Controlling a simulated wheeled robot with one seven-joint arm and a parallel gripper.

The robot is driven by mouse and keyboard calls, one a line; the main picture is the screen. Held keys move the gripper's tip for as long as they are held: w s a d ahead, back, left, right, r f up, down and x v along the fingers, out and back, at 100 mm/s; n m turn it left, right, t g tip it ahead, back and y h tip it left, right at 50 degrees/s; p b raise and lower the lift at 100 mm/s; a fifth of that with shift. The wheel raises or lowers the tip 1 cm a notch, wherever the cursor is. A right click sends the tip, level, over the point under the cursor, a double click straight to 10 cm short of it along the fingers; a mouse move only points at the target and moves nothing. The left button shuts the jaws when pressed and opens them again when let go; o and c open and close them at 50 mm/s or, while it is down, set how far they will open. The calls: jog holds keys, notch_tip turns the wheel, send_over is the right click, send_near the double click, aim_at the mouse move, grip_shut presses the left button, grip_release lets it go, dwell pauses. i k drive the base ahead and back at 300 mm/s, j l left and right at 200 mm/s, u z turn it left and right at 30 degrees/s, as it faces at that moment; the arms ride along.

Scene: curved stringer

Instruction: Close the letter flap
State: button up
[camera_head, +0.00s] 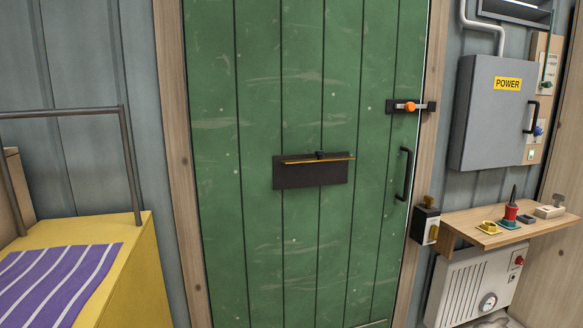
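The green door (262,110) stands straight ahead and looks closed in its wooden frame. A dark letter plate (308,176) is fixed at the middle of the door. The letter flap (322,159) shows as a thin brass-coloured strip along the top of the plate, seen almost edge-on. It stands out from the plate in a raised position, with a small dark piece at its middle. The dark plate below it is uncovered. My gripper is not in view.
The door has a black handle (404,174) and a latch with an orange knob (410,106) at right. A grey power box (490,112), a wooden shelf (468,232) with small items and a heater (472,287) stand right. A yellow bunk (140,275) with rail stands left.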

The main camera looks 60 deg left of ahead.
aim_at(319, 154)
jog(key=u, duration=2.45)
